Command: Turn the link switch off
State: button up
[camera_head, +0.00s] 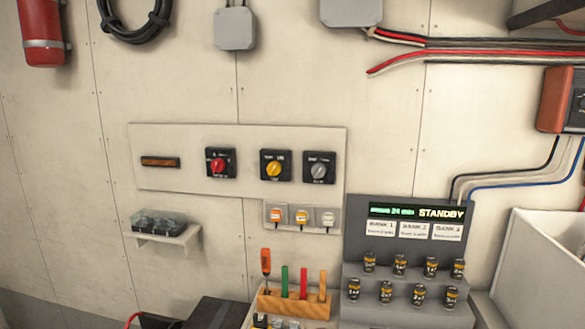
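Three rotary switches sit in a row on a pale panel (200,184) on the wall. The left one has a red knob (217,166), the middle one a yellow knob (273,168) and the right one a grey knob (319,171). Each has a black square plate with small lettering too blurred to read surely, so I cannot tell which is the link switch or its setting. Three small tags, orange (276,215), yellow (302,216) and grey (328,218), are below the panel. My gripper is not in view.
A grey console (358,240) reading STANDBY, with several small cylinders, stands lower right. A wooden tool rack (292,304) is beside it. A small shelf (168,236) juts out at left. Dark boxes (215,313) are at the bottom. A white bin (530,265) is at right.

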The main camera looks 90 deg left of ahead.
aim_at(273, 168)
jog(key=u, duration=3.05)
